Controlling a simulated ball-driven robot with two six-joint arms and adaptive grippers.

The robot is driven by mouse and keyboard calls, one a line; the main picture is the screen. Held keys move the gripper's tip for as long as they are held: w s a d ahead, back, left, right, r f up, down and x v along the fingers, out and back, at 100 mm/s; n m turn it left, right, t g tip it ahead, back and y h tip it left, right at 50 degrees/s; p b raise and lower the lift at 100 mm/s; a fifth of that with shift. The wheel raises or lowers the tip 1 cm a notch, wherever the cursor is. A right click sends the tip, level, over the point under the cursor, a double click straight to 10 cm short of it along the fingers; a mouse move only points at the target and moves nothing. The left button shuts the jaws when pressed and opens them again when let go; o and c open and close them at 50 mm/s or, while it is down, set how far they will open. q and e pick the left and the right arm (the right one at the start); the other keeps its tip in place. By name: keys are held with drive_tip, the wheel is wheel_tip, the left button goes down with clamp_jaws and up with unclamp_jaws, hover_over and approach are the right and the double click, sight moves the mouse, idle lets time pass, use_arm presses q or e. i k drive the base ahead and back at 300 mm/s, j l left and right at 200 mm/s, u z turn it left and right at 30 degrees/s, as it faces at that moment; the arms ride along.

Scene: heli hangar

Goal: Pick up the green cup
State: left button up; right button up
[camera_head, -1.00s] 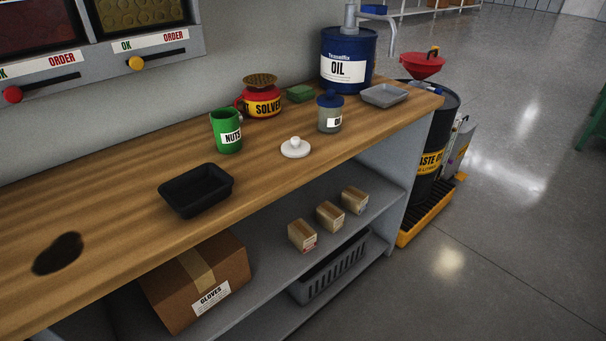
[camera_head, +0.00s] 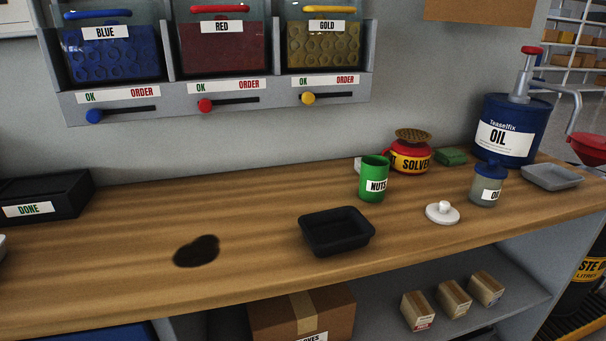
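The green cup (camera_head: 373,179) stands upright on the wooden workbench (camera_head: 260,215), right of the picture's middle. It carries a white label reading NUTS, and its top looks open. A red and yellow solvent can (camera_head: 409,156) stands just behind it to the right. A white lid with a knob (camera_head: 442,212) lies on the bench to its front right. Neither of my grippers shows in the head view.
A black tray (camera_head: 336,232) sits in front of the cup. A small oil jar (camera_head: 486,186), a grey tray (camera_head: 552,177) and a blue oil drum (camera_head: 506,130) stand to the right. A dark stain (camera_head: 196,251) and a black DONE box (camera_head: 44,208) are left. Wall bins (camera_head: 221,52) hang above.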

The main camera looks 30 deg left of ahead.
sight(374, 169)
drive_tip(key=u, duration=0.45)
drive_tip(key=i+l+u, duration=0.15)
drive_tip(key=l, duration=0.35)
drive_tip(key=i+l+u, duration=0.15)
drive_tip(key=l, duration=0.35)
drive_tip(key=l+u, duration=0.15)
drive_tip(key=l, duration=0.35)
drive_tip(key=i, duration=0.05)
